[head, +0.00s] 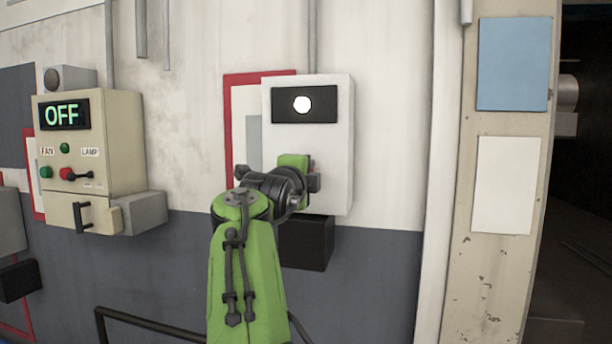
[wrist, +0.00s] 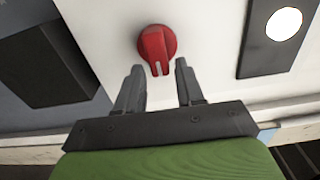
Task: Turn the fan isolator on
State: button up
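The fan isolator is a white wall box (head: 338,135) with a black panel and a round lit white lamp (head: 302,105) near its top. Its red rotary knob (wrist: 157,45) shows in the wrist view, with a pale mark on its handle pointing toward my gripper. My arm hides the knob in the head view.
A beige control box (head: 115,140) at left has a display reading OFF, FAN and LAMP labels, and several small controls. A black box (head: 318,245) is below the white box. A dark rail (head: 150,322) runs low in front. A door post (head: 490,270) with blue and white panels stands at right.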

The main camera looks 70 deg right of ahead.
jog(key=shift+o, duration=0.5)
jog(key=shift+a, duration=0.1)
jog(key=s+a+b, duration=0.2)
jog(key=a, duration=1.3)
jog(key=shift+s+a, duration=0.2)
jog(key=shift+s, duration=0.05)
